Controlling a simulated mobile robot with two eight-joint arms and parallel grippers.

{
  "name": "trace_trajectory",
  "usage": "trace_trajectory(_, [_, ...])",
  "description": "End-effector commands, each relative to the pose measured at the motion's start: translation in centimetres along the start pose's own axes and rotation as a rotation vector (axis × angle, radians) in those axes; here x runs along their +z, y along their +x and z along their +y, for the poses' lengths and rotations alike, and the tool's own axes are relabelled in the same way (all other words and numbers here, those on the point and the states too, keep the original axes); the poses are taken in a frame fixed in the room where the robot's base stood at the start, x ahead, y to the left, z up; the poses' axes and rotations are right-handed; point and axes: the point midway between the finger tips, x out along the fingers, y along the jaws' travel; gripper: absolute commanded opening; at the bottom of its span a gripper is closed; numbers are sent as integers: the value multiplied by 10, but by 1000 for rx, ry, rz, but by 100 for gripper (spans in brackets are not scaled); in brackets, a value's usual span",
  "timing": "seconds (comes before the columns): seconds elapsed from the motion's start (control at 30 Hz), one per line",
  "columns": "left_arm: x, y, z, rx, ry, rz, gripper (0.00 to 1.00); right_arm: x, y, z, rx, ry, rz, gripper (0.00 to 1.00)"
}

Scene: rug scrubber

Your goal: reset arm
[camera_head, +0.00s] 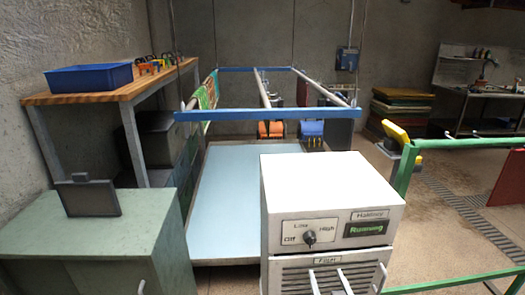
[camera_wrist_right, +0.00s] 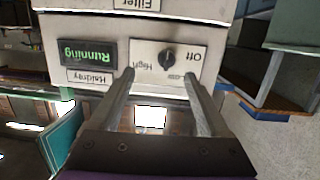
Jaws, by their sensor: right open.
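A white machine (camera_head: 330,188) marked Haldrity stands in the middle front of the head view. Its panel has a black knob (camera_head: 309,237) between Off, Low and High, and a lit green display (camera_head: 366,229) reading Running. My right gripper (camera_head: 328,274) is at the bottom of the head view, in front of the machine's lower grille. In the right wrist view, which is upside down, its two silver fingers (camera_wrist_right: 159,73) are apart with nothing held between them. The knob (camera_wrist_right: 168,62) shows beyond the fingertips; whether they touch the machine cannot be told. My left gripper is not in view.
A green cabinet (camera_head: 85,240) stands at left, with a wooden table (camera_head: 118,93) carrying a blue bin (camera_head: 90,77) behind it. A pale blue platform (camera_head: 235,200) lies under a blue frame (camera_head: 240,115).

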Motion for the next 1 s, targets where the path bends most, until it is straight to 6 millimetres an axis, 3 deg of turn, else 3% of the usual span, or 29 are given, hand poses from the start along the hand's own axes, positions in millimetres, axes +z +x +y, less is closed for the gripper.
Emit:
trace_trajectory(0.03, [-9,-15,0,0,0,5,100,-8,-18,3,17,2,-81,80])
trace_trajectory(0.2, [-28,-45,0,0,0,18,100,6,-86,8,49,1,-414,80])
trace_trajectory(0.4, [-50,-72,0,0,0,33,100,25,-172,1,20,-4,-745,80])
trace_trajectory(0.5, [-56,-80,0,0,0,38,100,31,-202,-3,-1,-6,-848,80])
trace_trajectory(0.63, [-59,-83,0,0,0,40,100,36,-220,-6,-16,-7,-912,80])
trace_trajectory(1.0, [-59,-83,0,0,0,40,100,36,-222,-6,-17,-8,-917,80])
